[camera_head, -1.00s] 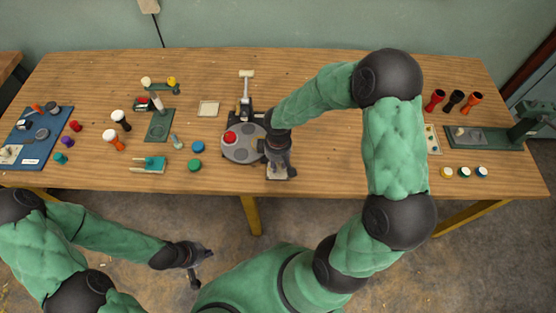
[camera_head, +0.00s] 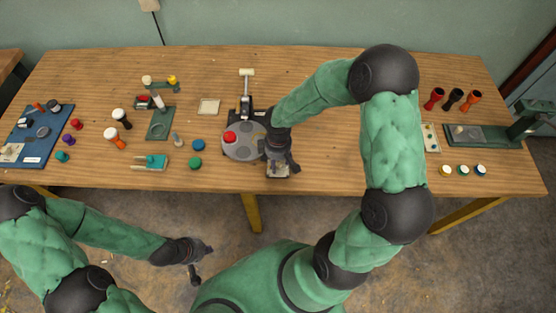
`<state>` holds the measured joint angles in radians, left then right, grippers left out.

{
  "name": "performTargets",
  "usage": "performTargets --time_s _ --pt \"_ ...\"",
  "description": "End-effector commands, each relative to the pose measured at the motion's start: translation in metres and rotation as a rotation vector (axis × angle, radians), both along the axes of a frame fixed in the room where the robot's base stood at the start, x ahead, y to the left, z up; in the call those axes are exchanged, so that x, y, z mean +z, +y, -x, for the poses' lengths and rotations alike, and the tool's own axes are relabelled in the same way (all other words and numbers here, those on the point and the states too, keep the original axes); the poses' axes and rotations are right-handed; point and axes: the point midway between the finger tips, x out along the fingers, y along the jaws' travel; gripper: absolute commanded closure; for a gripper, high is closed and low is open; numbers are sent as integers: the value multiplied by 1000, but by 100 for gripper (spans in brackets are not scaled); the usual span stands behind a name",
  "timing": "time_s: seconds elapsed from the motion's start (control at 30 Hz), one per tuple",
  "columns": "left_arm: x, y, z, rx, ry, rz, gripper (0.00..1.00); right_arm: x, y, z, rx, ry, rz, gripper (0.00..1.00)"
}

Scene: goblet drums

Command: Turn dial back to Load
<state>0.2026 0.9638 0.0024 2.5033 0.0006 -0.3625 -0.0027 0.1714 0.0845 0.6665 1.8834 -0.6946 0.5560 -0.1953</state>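A round grey dial plate (camera_head: 238,150) with darker round spots lies at the middle of the table. A red piece (camera_head: 230,137) sits on its upper left part. A dark base with an upright lever device (camera_head: 246,95) stands just behind it. My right gripper (camera_head: 279,164) points down at the dial's right edge, over a small pale plate (camera_head: 278,173). Its fingers are dark and small, and I cannot tell whether they touch the dial or are open. My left gripper (camera_head: 198,263) hangs below the table's front edge, away from everything; its opening is unclear.
Blue (camera_head: 198,145) and green (camera_head: 195,163) discs lie left of the dial. Small goblet drums (camera_head: 114,138) and a blue tray (camera_head: 38,137) are further left. A green press (camera_head: 500,132) and three goblets (camera_head: 453,100) stand at right. The wood right of my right gripper is mostly clear.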

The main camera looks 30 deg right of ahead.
Motion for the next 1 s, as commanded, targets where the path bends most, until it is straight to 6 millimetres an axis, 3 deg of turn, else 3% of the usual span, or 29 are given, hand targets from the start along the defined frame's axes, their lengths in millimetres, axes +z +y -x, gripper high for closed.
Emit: performTargets --time_s 0.27,0.43,0.8,1.0 --pt "0 0 0 0 0 0 100 0 0 0 -1 0 0 48" --pt "0 0 0 0 0 0 100 11 0 -1 -3 -2 1 48" --pt "0 0 0 0 0 0 100 80 0 -1 -2 -6 1 48" --pt "0 0 0 0 0 0 100 108 0 -1 -1 -2 1 48"
